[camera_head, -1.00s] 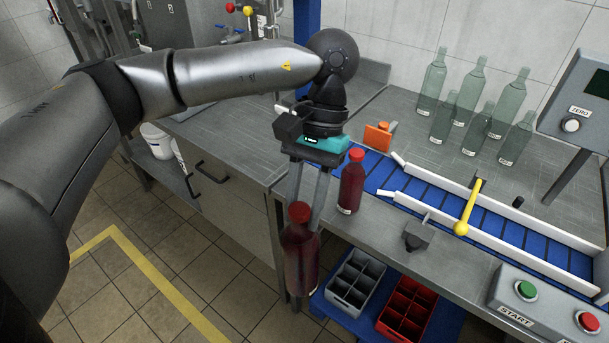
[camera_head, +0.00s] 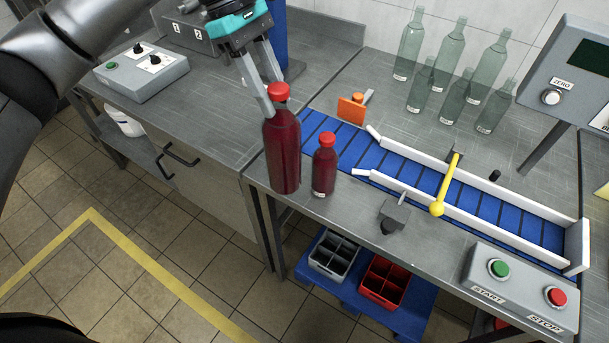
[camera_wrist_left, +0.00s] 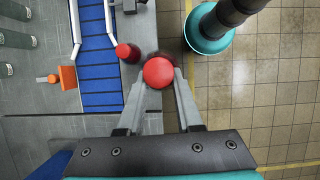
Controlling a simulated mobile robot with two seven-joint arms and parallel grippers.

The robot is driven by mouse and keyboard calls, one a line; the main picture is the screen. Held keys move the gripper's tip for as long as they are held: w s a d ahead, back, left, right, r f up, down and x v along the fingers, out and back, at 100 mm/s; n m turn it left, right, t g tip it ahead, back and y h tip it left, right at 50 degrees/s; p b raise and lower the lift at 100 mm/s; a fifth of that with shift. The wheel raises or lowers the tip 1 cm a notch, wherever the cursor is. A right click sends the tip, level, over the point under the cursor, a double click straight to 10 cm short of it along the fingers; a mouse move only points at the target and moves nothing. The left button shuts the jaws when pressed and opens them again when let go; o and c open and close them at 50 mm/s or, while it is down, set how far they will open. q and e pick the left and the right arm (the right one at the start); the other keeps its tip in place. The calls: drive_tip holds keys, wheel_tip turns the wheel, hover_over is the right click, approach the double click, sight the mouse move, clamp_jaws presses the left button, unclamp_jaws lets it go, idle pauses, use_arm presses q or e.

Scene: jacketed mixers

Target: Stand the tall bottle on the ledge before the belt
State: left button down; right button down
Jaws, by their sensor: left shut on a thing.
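The tall bottle (camera_head: 282,152), dark red with a red cap, is upright at the left end of the metal ledge (camera_head: 350,212) before the blue belt (camera_head: 400,168). My left gripper (camera_head: 274,100) is shut on it near the neck, just below the cap. In the left wrist view its cap (camera_wrist_left: 158,72) shows between the two fingers. Its base looks at or just above the ledge; I cannot tell if it touches. A shorter red bottle (camera_head: 324,168) stands on the ledge just right of it, with a small gap. My right gripper is not in view.
A small clamp block (camera_head: 394,214) and the START/STOP box (camera_head: 520,290) are further right on the ledge. White rails and a yellow lever (camera_head: 446,185) border the belt. Grey and red crates (camera_head: 384,282) sit below. Several clear green bottles (camera_head: 450,50) stand behind.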

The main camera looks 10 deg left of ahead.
use_arm(q)
drive_tip(key=w+a+r+n+t+y+p, duration=0.1)
drive_tip(key=w+r+n+t+p, duration=0.2)
drive_tip(key=r+n, duration=0.45)
drive_tip(key=w+r+n+t+y, duration=0.25)
drive_tip(key=w+r+n, duration=0.25)
drive_tip(key=n, duration=0.5)
wheel_tip(320, 180, down, 20)
drive_tip(key=shift+s+r+h, duration=0.2)
drive_tip(key=shift+h, duration=0.15)
drive_tip(key=shift+t, duration=0.25)
drive_tip(key=c, duration=1)
unclamp_jaws()
drive_tip(key=shift+a+f+b, duration=0.1)
drive_tip(key=shift+f+b, duration=0.2)
drive_tip(key=shift+f, duration=0.05)
drive_tip(key=shift+c, duration=0.2)
drive_tip(key=o, duration=0.5)
drive_tip(key=shift+s+r, duration=0.1)
drive_tip(key=shift+c, duration=0.2)
drive_tip(key=shift+r, duration=0.15)
drive_tip(key=v, duration=1.2)
drive_tip(key=shift+p, duration=0.3)
